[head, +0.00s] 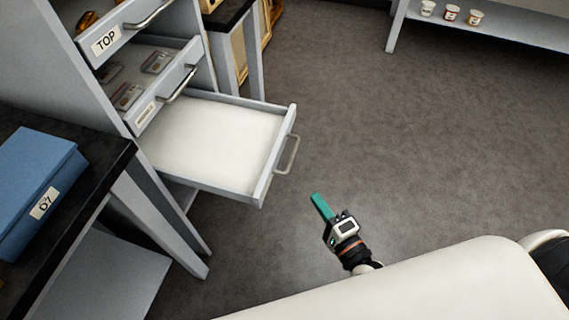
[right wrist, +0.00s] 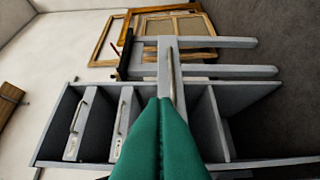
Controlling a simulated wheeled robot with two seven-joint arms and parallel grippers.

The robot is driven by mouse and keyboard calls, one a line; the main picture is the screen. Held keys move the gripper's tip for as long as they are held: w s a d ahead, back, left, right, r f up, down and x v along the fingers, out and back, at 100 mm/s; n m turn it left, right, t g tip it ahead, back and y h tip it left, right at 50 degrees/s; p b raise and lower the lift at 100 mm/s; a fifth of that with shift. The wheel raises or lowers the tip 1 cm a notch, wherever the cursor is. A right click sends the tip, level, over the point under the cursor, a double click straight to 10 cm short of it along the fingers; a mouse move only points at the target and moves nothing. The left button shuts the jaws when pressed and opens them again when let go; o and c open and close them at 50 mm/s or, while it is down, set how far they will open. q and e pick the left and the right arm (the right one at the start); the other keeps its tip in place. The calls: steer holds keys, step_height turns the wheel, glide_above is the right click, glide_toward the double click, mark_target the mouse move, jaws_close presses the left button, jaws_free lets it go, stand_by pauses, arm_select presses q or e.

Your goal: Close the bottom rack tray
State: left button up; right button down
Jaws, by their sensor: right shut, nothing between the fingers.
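The bottom rack tray (head: 215,140) is pulled far out of the grey rack in the head view. It has a pale, empty floor, and a metal handle (head: 287,154) on its front panel. In the right wrist view the tray's front panel (right wrist: 163,75) shows just beyond the fingertips. My right gripper (head: 321,206) has green fingers and is shut and empty. In the head view it is in front of the tray, to the lower right of the handle and apart from it. It also shows in the right wrist view (right wrist: 160,102). My left gripper is not in view.
The drawer marked TOP (head: 105,40) and the middle drawer (head: 146,113) also stand partly out, with small items inside. A blue box (head: 38,180) marked D7 lies on a dark-topped table at left. A shelf with cups (head: 450,14) stands at upper right. The floor (head: 400,130) is clear.

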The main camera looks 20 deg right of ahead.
steer(key=w+a, duration=0.1)
steer(key=w, duration=0.2)
steer(key=w+a, duration=0.2)
steer(key=w, duration=0.2)
steer(key=w+a, duration=0.1)
steer(key=w, duration=0.3)
steer(key=shift+w+a+r+p, duration=0.1)
steer(key=shift+a+r+p, duration=0.05)
steer(key=shift+a+p, duration=0.15)
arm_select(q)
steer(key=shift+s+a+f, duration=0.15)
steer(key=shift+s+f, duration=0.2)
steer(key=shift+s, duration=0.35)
arm_select(e)
steer(key=shift+w+a, duration=0.2)
steer(key=shift+a, duration=0.1)
